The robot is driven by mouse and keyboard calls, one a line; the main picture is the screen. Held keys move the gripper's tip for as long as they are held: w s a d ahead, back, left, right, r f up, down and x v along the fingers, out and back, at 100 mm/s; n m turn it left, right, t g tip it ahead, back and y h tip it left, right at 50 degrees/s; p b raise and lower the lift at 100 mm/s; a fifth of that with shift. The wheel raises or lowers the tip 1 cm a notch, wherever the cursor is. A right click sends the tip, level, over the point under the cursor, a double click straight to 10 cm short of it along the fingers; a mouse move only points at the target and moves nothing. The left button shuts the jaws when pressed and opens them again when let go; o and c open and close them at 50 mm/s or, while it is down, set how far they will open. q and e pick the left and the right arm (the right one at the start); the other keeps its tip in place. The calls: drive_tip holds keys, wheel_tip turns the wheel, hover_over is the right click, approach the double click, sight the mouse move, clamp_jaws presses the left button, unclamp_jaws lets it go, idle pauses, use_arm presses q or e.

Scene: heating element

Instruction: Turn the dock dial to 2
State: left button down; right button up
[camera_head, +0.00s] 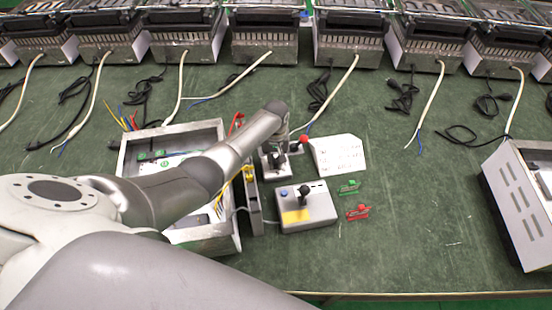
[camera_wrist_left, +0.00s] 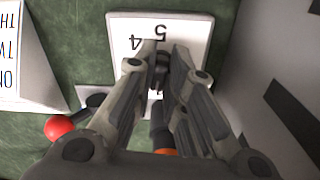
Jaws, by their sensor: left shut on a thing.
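The dock dial is a white plate (camera_wrist_left: 185,28) with the numbers 4 and 5 legible, upside down, in the left wrist view. Its dark knob (camera_wrist_left: 160,75) sits between my left fingertips. My left gripper (camera_wrist_left: 160,58) is shut on this knob from above, and its fingers hide most of the plate's near part, so the dial's setting cannot be read. In the head view my left gripper (camera_head: 275,152) reaches down to the small dial unit behind the grey control box (camera_head: 318,207). My right gripper is not in view.
A red-ball lever (camera_head: 303,139) stands close beside the dial, and a white sign (camera_head: 340,155) is to its right. An open metal case (camera_head: 228,235) with wires lies left. Green (camera_head: 348,187) and red (camera_head: 358,212) pieces lie right.

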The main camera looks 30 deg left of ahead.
sight(275, 162)
use_arm(q)
drive_tip(key=m+p, duration=0.1)
drive_tip(key=m, duration=0.3)
drive_tip(key=shift+r, duration=0.1)
drive_tip(key=shift+a+m, duration=0.15)
drive_tip(key=shift+m, duration=1.25)
drive_tip(key=c, duration=1.5)
unclamp_jaws()
wheel_tip(275, 162, up, 12)
drive_tip(key=shift+f, duration=0.1)
